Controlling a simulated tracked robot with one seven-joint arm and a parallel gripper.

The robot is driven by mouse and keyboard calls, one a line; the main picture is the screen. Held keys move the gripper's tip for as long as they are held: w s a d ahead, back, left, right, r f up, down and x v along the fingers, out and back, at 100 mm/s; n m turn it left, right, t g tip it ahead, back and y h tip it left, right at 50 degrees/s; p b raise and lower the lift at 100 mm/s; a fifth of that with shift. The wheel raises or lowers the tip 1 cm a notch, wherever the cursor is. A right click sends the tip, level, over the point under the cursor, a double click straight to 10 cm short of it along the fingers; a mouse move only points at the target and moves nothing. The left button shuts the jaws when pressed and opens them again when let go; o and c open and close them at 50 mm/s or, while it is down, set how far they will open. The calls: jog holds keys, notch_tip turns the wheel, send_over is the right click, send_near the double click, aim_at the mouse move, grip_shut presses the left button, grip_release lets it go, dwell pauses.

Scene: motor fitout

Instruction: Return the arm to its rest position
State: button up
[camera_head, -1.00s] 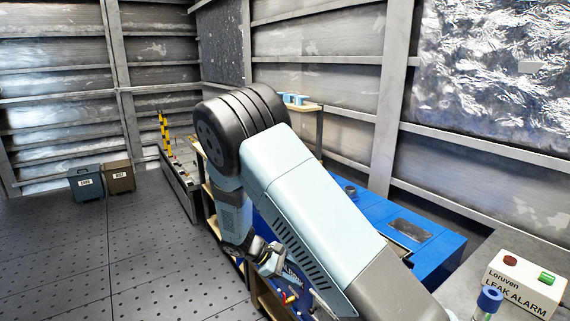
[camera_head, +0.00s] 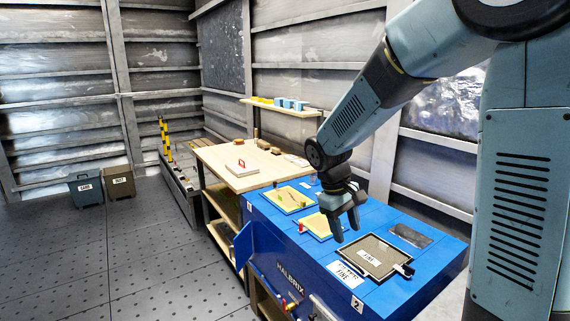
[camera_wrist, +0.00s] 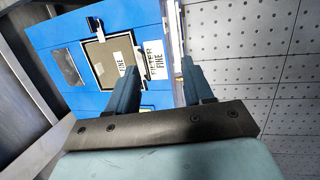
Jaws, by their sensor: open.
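My arm reaches in from the upper right in the head view. My gripper (camera_head: 348,217) hangs fingers down above the blue Halbrix cabinet (camera_head: 262,262). In the wrist view my gripper (camera_wrist: 159,85) shows its two fingers apart with nothing between them. A framed filter panel (camera_head: 376,256) labelled FINE lies on the cabinet top, to the right of my gripper; it also shows in the wrist view (camera_wrist: 100,68). A FILTER FINE label (camera_head: 345,274) is beside it. Two yellow-framed panels (camera_head: 290,199) lie on the cabinet's left part, one partly behind my fingers.
A wooden workbench (camera_head: 215,158) with a small red-handled item stands left of the cabinet. A wall shelf (camera_head: 255,101) holds yellow and blue items. Two bins (camera_head: 118,182) stand on the floor at the left. The floor (camera_head: 110,255) in front is clear.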

jog(key=s+d+r+m+t+y, duration=0.1)
jog(key=s+d+r+m+t, duration=0.2)
jog(key=s+r, duration=0.3)
jog(key=s+d+r+m+t+y, duration=0.2)
jog(key=s+d+r, duration=0.3)
jog(key=s, duration=0.7)
jog(key=shift+s+d+r+m+t, duration=0.2)
jog(key=shift+s+r+m+t, duration=0.25)
jog(key=shift+r+m, duration=0.65)
jog(key=shift+w+r, duration=0.1)
jog(key=shift+r, duration=0.05)
jog(key=shift+c, duration=0.4)
